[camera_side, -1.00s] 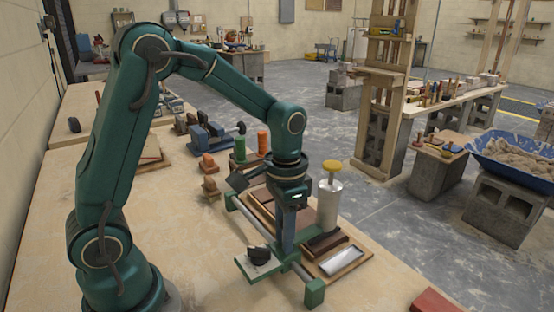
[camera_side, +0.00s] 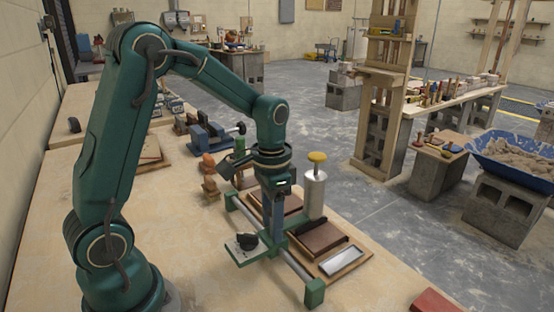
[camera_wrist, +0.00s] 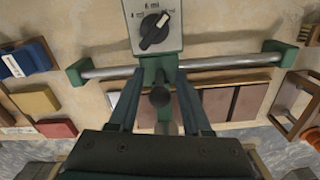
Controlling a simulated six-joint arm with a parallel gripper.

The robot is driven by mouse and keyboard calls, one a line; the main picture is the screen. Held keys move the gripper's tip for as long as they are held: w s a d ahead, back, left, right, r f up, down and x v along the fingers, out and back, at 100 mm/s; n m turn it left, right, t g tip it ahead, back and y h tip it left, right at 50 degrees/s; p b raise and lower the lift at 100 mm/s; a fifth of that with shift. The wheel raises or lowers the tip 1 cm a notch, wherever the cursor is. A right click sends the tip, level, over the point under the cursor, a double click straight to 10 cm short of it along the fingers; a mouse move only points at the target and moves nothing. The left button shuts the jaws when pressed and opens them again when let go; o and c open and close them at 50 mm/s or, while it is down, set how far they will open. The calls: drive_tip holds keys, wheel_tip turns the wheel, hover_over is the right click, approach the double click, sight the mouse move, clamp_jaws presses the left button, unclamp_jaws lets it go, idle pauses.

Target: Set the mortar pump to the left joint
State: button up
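The mortar pump is a green carriage (camera_wrist: 160,68) on a metal rail, with a grey cylinder (camera_side: 315,190) under a yellow cap. Its plate (camera_side: 245,249) carries a black dial (camera_wrist: 155,30). My gripper (camera_side: 275,225) points down at the carriage. In the wrist view my gripper's fingers (camera_wrist: 160,80) close in on both sides of it, behind a dark round knob (camera_wrist: 159,97). Brown bricks (camera_side: 322,238) lie on a board beside the rail. They also show in the wrist view (camera_wrist: 217,103), with narrow gaps between. The pump's outlet over the joints is hidden.
The rail (camera_side: 298,268) ends in green blocks (camera_side: 314,292). A board with a pale metal plate (camera_side: 342,261) lies at the near end. A red block (camera_side: 436,302) is near the bench edge. A blue tool (camera_side: 215,135) stands behind. The bench's front left is clear.

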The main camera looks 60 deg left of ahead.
drive_tip(key=shift+r, duration=2.55)
drive_tip(key=shift+w+d+r, duration=0.1)
drive_tip(key=shift+d+r, duration=0.05)
drive_tip(key=shift+r, duration=0.25)
drive_tip(key=s+d+r+n+t, duration=0.2)
drive_tip(key=s+d+t, duration=0.3)
drive_tip(key=s, duration=0.6)
drive_tip(key=shift+d+r+t, duration=0.2)
drive_tip(key=shift+r+t, duration=0.1)
drive_tip(key=shift+r, duration=0.35)
